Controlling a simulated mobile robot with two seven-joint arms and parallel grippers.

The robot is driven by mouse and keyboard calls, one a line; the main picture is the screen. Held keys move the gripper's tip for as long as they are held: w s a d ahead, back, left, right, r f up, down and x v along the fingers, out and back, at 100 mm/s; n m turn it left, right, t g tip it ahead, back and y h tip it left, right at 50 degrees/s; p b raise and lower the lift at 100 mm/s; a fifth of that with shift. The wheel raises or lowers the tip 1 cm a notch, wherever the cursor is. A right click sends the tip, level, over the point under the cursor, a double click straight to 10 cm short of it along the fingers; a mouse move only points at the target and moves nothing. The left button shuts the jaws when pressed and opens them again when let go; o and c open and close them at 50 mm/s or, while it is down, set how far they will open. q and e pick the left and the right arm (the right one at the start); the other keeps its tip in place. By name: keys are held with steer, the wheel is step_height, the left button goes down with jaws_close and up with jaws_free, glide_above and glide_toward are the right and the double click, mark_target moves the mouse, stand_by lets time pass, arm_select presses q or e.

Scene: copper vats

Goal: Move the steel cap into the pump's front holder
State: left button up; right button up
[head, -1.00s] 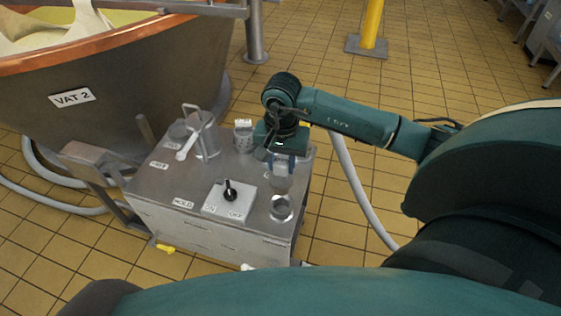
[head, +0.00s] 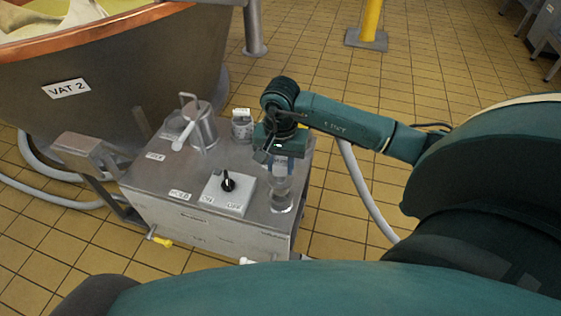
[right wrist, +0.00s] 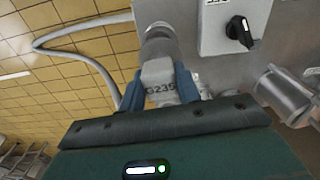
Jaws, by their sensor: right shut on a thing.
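My right gripper (head: 281,172) is over the front right corner of the steel pump box (head: 165,195), pointing down. Its blue fingers are shut on the steel cap, whose pale block with dark lettering (right wrist: 160,84) shows between them in the right wrist view. The front holder (head: 281,203), a round steel cup on the pump's top, is directly below the fingers. In the right wrist view the round metal part (right wrist: 160,45) lies just beyond the held block. I cannot tell how deep the cap sits in the holder. My left gripper is out of view.
A switch plate (head: 222,201) with a black knob is left of the holder. A lidded steel cylinder (head: 203,130) and a labelled cup (head: 242,127) stand toward the back. The copper vat (head: 125,60) is behind left. A grey hose (head: 363,190) runs at the right.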

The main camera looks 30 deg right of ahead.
steer(key=shift+f, duration=0.15)
steer(key=shift+f+b, duration=2.35)
steer(key=shift+f, duration=0.1)
steer(key=shift+f+b, duration=0.55)
steer(key=shift+b, duration=0.05)
steer(key=o, duration=1.2)
steer(key=shift+c, duration=0.2)
